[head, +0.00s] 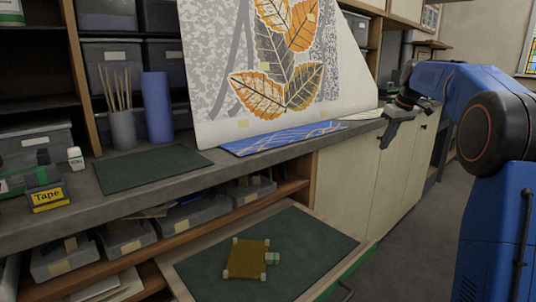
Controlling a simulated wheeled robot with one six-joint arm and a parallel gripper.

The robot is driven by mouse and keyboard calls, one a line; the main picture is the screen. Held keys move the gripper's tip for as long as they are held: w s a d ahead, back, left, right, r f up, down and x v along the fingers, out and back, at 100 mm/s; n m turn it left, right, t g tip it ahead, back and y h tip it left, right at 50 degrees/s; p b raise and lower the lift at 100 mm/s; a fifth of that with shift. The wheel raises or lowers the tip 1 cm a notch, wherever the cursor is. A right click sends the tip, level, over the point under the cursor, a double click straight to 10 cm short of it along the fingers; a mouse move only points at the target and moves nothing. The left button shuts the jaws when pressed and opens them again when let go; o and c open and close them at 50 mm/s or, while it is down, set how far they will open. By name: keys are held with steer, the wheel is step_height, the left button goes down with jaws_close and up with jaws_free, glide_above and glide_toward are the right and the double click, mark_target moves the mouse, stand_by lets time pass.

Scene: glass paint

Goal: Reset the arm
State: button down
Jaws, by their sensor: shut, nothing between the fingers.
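My blue arm comes in from the right side of the head view. My gripper (391,131) is small and dark grey and hangs in front of the pale cabinet doors, near the counter's front edge. Its fingers are together and hold nothing. It is apart from the objects on the counter and in the drawer.
A grey counter (222,167) carries a dark mat (150,168), blue patterned sheet (280,138), tape box (47,196), blue roll (158,105) and a leaf-patterned panel (225,60). An open drawer below holds a green mat (215,275) and a yellow-brown piece (248,258). Floor is clear at right.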

steer(key=s+a+f+m, duration=0.1)
steer(key=s+a, duration=0.3)
steer(key=s, duration=0.5)
steer(key=s+a+f+m+h, duration=0.1)
steer(key=s+a, duration=0.2)
steer(key=s, duration=0.6)
steer(key=s+a+m, duration=0.1)
steer(key=s+a, duration=0.3)
steer(key=s, duration=0.6)
steer(key=s+a+f+m, duration=0.1)
steer(key=s+f, duration=0.7)
steer(key=s, duration=0.4)
steer(key=s+a+f+m+t, duration=0.1)
steer(key=s+a+f, duration=0.1)
steer(key=s+f, duration=0.7)
steer(key=s, duration=0.3)
steer(key=shift+f+h, duration=0.2)
steer(key=shift+h, duration=0.1)
